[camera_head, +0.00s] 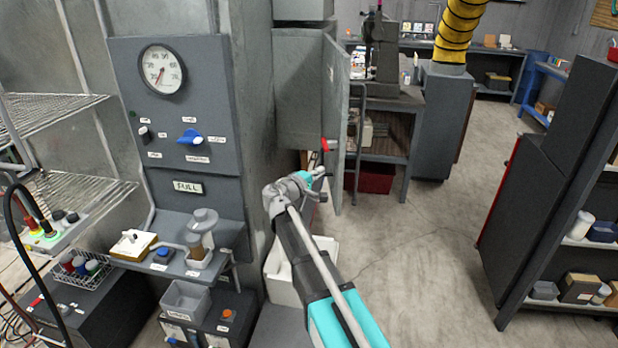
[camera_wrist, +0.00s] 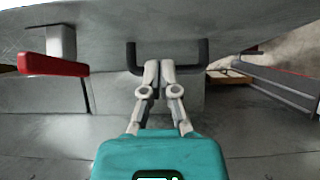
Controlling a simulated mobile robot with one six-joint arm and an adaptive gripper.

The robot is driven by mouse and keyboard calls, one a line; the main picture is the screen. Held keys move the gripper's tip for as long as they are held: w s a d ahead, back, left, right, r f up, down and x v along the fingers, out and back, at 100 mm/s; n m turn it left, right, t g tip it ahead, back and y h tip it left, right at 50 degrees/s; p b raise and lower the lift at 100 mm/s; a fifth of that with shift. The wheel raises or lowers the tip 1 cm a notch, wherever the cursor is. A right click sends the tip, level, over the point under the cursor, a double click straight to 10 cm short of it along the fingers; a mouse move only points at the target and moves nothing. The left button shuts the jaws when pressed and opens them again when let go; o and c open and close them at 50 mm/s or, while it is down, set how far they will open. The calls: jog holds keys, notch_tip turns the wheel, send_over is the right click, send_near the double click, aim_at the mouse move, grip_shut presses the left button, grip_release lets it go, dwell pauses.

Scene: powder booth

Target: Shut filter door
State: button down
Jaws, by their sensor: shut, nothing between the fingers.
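The filter door (camera_head: 335,120) is a grey panel standing open at the side of the grey filter housing (camera_head: 298,90). A red-tipped latch (camera_head: 328,144) shows low on the door side in the head view. In the wrist view the door (camera_wrist: 225,18) fills the top, with a dark U-shaped handle (camera_wrist: 204,52) and a red lever (camera_wrist: 52,66) to the left. My gripper (camera_head: 320,172) is at the door's lower part, and its two fingers (camera_wrist: 158,66) are together and empty. The fingertips overlap the handle in the wrist view; I cannot tell whether they touch it.
A control panel with a gauge (camera_head: 162,69) and a blue knob (camera_head: 190,137) is left of the housing. A small shelf (camera_head: 222,256) with jars and a white bin (camera_head: 325,250) stand below. A dark shelf unit (camera_head: 545,190) stands at the right. Floor (camera_head: 430,250) between is clear.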

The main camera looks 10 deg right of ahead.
aim_at(336, 168)
jog(key=shift+s+d, duration=0.15)
jog(key=shift+d, duration=0.6)
jog(key=shift+s+d, duration=0.1)
jog(key=shift+d, duration=0.65)
jog(key=shift+d, duration=0.2)
